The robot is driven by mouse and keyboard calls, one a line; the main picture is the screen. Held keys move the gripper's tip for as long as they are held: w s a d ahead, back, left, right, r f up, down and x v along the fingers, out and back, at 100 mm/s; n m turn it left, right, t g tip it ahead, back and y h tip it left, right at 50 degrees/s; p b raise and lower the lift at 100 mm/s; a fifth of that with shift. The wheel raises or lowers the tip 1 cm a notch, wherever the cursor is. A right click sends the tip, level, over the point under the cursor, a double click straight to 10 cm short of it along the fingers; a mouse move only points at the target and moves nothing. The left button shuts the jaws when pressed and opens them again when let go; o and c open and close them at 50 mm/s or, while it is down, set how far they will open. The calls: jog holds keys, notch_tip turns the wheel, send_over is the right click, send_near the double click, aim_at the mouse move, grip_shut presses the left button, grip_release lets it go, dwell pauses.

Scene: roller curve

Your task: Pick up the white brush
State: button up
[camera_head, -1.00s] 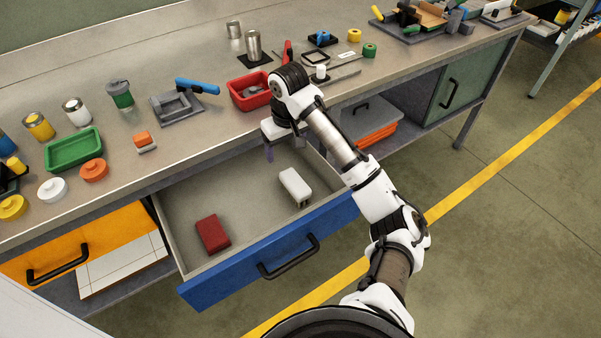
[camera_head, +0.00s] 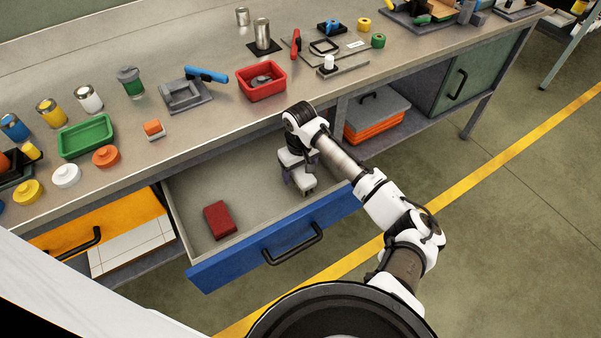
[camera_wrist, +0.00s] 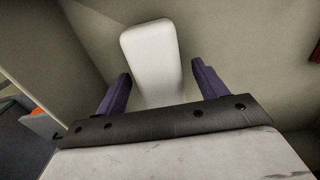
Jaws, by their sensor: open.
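The white brush (camera_wrist: 152,62) lies in the open blue drawer. In the wrist view it shows as a white rounded block between and beyond my two dark purple fingers. My gripper (camera_wrist: 160,85) is open, with one finger on each side of the brush and gaps visible beside it. In the head view my gripper (camera_head: 298,181) is low over the right part of the drawer. The brush (camera_head: 307,182) is partly hidden there by my wrist. I cannot tell whether the fingers touch it.
The blue drawer (camera_head: 235,265) stands pulled out below the workbench, with a dark red block (camera_head: 220,220) at its left. The bench edge lies behind my wrist. A red bin (camera_head: 262,92) and a green tray (camera_head: 64,152) stand on the bench. The drawer's middle floor is clear.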

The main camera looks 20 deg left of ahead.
aim_at(299, 170)
jog(key=shift+f, duration=1.05)
jog(key=c, duration=1.1)
jog(key=shift+r, duration=0.1)
notch_tip(299, 170, up, 20)
jog(key=b, duration=0.2)
jog(key=o, duration=0.3)
jog(key=shift+c, duration=0.8)
